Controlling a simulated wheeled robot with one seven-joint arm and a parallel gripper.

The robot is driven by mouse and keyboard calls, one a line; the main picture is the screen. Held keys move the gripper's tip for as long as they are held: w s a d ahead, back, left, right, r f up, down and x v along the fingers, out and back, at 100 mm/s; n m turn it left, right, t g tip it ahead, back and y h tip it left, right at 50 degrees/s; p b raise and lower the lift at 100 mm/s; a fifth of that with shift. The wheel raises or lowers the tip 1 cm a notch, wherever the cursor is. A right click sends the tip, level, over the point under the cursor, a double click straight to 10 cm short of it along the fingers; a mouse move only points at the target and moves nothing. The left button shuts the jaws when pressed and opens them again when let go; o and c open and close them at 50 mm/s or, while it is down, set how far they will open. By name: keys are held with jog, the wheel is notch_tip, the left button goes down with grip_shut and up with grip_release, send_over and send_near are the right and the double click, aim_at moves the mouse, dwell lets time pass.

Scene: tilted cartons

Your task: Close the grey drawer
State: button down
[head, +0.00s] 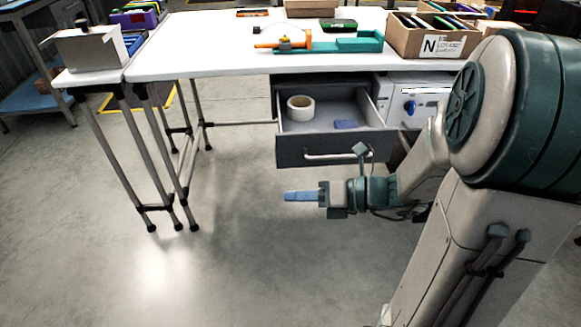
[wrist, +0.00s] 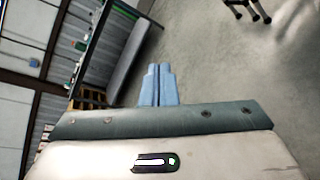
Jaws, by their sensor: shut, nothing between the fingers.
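The grey drawer (head: 291,156) under the white table is pulled open in the head view. A tape roll and a small blue block lie inside it. A light bar handle (head: 325,157) runs across its dark front. My gripper (head: 287,196) is in front of and below the drawer front, its blue fingers pointing left. In the head view it looks apart from the drawer. In the wrist view my gripper (wrist: 157,72) has its two blue fingers together with nothing between them, and the drawer cannot be made out there.
The white tape roll (head: 300,108) and blue block (head: 346,124) are in the drawer. The table (head: 200,60) carries a carton (head: 430,40) and an orange and green tool (head: 335,42). A light cabinet front with a blue knob (head: 409,107) is right of the drawer. Floor left of my gripper is clear.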

jog(key=w+d+f+m+t+h+b, duration=0.1)
jog(key=w+d+f+m+t+b, duration=0.55)
jog(key=m, duration=0.65)
jog(key=shift+t, duration=0.85)
jog(key=w+a+b, duration=0.1)
jog(key=w+a, duration=0.1)
jog(key=w, duration=0.1)
jog(key=w+a+f+b, duration=0.1)
jog(key=w+a, duration=0.1)
jog(key=w, duration=0.2)
jog(key=w+a+b, duration=0.1)
jog(key=w+a, duration=0.1)
jog(key=w, duration=0.2)
jog(key=shift+w+f, duration=0.15)
jog(key=shift+w+b, duration=0.3)
jog(key=shift+w, duration=0.15)
